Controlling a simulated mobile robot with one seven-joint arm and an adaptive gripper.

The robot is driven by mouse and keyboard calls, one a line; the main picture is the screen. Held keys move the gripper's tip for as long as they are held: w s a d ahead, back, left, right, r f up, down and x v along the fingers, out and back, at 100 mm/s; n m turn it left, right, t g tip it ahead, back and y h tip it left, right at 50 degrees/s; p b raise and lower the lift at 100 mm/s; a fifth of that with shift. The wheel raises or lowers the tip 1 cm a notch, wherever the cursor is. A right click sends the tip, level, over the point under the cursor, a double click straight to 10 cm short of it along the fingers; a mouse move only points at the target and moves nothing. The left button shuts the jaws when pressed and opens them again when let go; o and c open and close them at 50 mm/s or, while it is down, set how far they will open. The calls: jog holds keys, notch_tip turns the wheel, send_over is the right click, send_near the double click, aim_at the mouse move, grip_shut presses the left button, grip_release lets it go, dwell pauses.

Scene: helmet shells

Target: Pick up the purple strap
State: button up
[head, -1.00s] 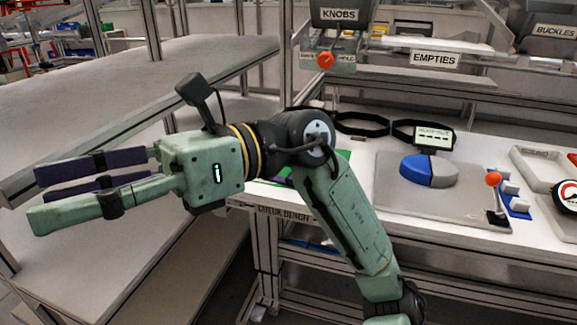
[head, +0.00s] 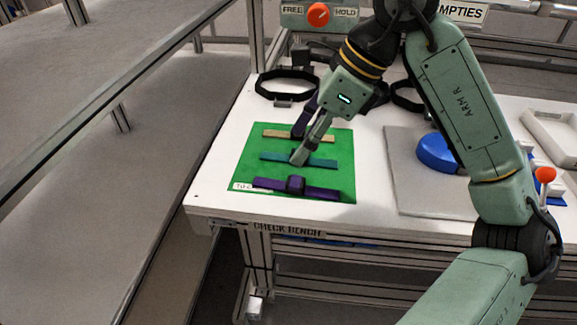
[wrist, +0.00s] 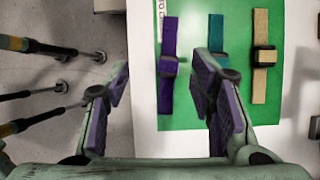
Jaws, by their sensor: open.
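The purple strap (head: 325,192) lies flat along the front edge of the green mat (head: 340,140), with a dark buckle at its middle. In the wrist view the purple strap (wrist: 166,95) runs lengthwise between my spread fingers, closer to the right one. My gripper (head: 299,143) is open and empty, pointing down above the mat, and in the head view it shows behind the purple strap. In the wrist view my gripper (wrist: 159,72) has a clear gap between its fingers. No contact with the strap shows.
A teal strap (head: 275,157) and a tan strap (head: 275,133) lie behind the purple one. Black bands (head: 283,85) lie at the back of the white bench (head: 222,185). A grey board (head: 410,190) with a blue piece (head: 436,152) is to the right.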

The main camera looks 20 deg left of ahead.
jog(key=w+d, duration=0.1)
jog(key=w, duration=0.1)
send_over(289, 180)
jog(key=w+d, duration=0.1)
jog(key=d, duration=0.2)
jog(key=shift+m+t+h, duration=0.3)
jog(key=f, duration=0.5)
jog(key=shift+a+f, duration=0.1)
jog(key=shift+a, duration=0.1)
jog(key=shift+s+p+x, duration=0.2)
jog(key=shift+p+x, duration=0.7)
jog(key=shift+x, duration=1.8)
grip_shut()
